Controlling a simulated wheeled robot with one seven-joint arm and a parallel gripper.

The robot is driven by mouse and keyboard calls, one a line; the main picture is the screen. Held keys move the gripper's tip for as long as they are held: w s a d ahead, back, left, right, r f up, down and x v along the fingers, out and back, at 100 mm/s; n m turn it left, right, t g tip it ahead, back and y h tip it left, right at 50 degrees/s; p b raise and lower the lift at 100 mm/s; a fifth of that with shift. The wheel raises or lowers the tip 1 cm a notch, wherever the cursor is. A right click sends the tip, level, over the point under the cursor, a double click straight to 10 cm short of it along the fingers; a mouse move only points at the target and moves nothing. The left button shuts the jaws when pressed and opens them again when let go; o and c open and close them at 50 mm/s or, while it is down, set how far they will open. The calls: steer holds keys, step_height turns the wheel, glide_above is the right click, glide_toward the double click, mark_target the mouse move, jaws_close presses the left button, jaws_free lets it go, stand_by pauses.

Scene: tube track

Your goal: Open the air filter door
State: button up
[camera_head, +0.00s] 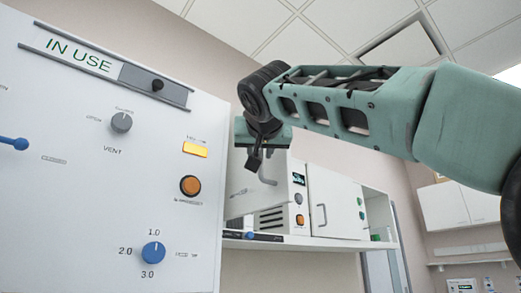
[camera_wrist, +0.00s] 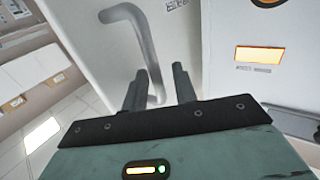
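The air filter door appears to be the white panel (camera_wrist: 90,45) with a grey bent bar handle (camera_wrist: 128,14) in the wrist view. In the head view the handle (camera_head: 268,172) shows just below my gripper (camera_head: 257,158), on a white panel beside the large white cabinet. My gripper's two dark fingers (camera_wrist: 158,88) are apart, with the lower part of the handle between them in the wrist view. I cannot tell whether either finger touches it. My arm hides part of the panel in the head view, and I cannot tell if the door stands ajar.
A shelf (camera_head: 310,243) with white devices stands behind. Open room lies to the right.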

steer(key=s+d+b, duration=0.1)
steer(key=s+b, duration=0.6)
steer(key=s, duration=1)
steer(key=shift+s+d, duration=0.2)
steer(key=shift+d, duration=0.2)
